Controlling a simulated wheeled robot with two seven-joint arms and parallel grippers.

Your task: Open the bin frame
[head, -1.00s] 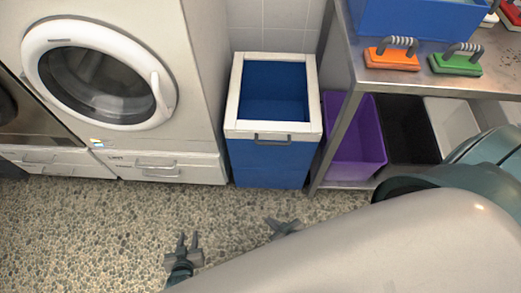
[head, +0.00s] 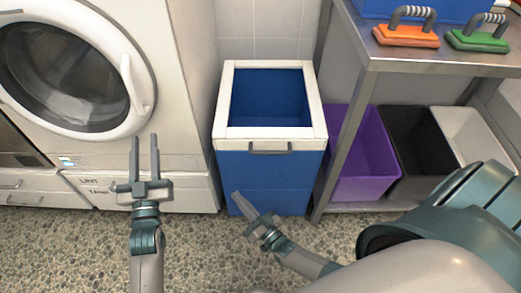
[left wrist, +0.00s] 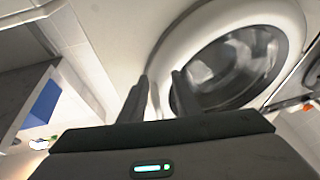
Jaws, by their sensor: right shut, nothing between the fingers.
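The blue bin (head: 264,185) stands on the floor between the washing machine and the steel table. A white frame (head: 220,104) lies flat around its open top, with a dark handle (head: 269,150) on its front edge. My left gripper (head: 146,138) is open and empty, in front of the washing machine and left of the bin. Its fingers also show in the left wrist view (left wrist: 158,88), pointing towards the machine's door. My right gripper (head: 237,196) is shut and empty, low in front of the bin and below the handle. The bin is not in the left wrist view.
A washing machine (head: 185,70) with a round door (head: 72,75) stands left of the bin. On the right, a steel table (head: 400,62) holds an orange brush (head: 406,37) and a green brush (head: 478,41). Purple (head: 362,165), black and white bins stand under it.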

